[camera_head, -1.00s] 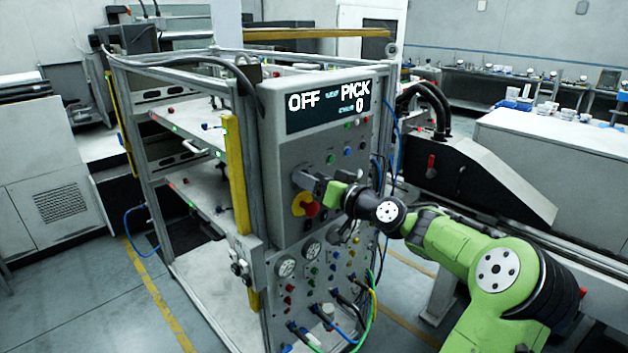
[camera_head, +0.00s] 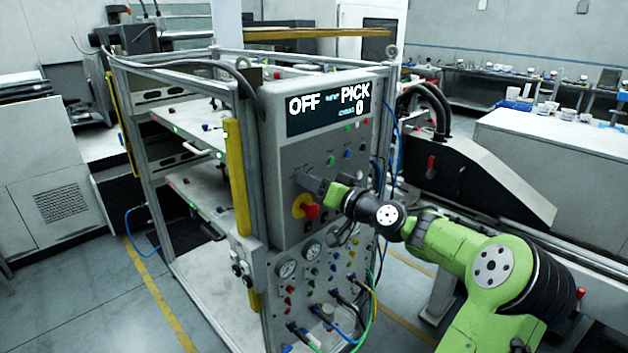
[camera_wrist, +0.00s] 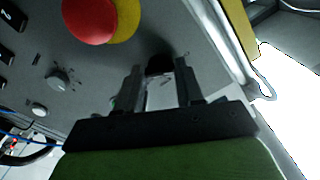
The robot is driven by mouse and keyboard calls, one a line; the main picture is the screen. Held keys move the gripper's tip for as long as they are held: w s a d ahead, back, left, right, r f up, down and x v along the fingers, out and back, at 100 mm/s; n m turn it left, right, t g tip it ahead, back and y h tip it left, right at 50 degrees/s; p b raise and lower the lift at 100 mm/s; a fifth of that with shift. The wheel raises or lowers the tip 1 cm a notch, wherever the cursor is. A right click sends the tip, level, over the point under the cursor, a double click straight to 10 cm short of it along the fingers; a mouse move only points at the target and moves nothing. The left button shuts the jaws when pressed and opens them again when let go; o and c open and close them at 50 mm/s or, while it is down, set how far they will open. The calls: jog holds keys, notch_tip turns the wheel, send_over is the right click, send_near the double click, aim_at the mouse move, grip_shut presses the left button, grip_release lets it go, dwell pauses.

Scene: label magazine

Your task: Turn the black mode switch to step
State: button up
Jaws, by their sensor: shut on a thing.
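The black mode switch (camera_wrist: 159,66) is on the grey control panel (camera_head: 290,160). In the wrist view it sits between the fingertips of my gripper (camera_wrist: 160,75), which is shut on it. Its pointing direction is hidden by the fingers. In the head view my gripper (camera_head: 308,184) reaches the panel from the right, just above the red emergency button (camera_head: 312,211). The switch itself is too small and covered to make out there. The display (camera_head: 328,105) on the panel reads OFF and PICK, with a 0 below.
The red button on its yellow base also shows close by in the wrist view (camera_wrist: 90,20). A grey knob (camera_wrist: 60,80) is on the panel to the left. Gauges (camera_head: 287,268) and cables are below. A yellow post (camera_head: 236,175) stands left of the panel.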

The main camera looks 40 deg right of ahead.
jog(key=m+p, duration=0.3)
jog(key=m, duration=0.1)
jog(key=shift+r, duration=0.15)
jog(key=m+p, duration=0.3)
jog(key=m, duration=0.1)
jog(key=shift+p, duration=0.4)
jog(key=m+p, duration=0.5)
jog(key=shift+m+p, duration=1.25)
jog(key=shift+m, duration=0.35)
jog(key=shift+f, duration=0.2)
jog(key=o, duration=1)
jog(key=shift+o, duration=0.2)
jog(key=shift+s, duration=0.1)
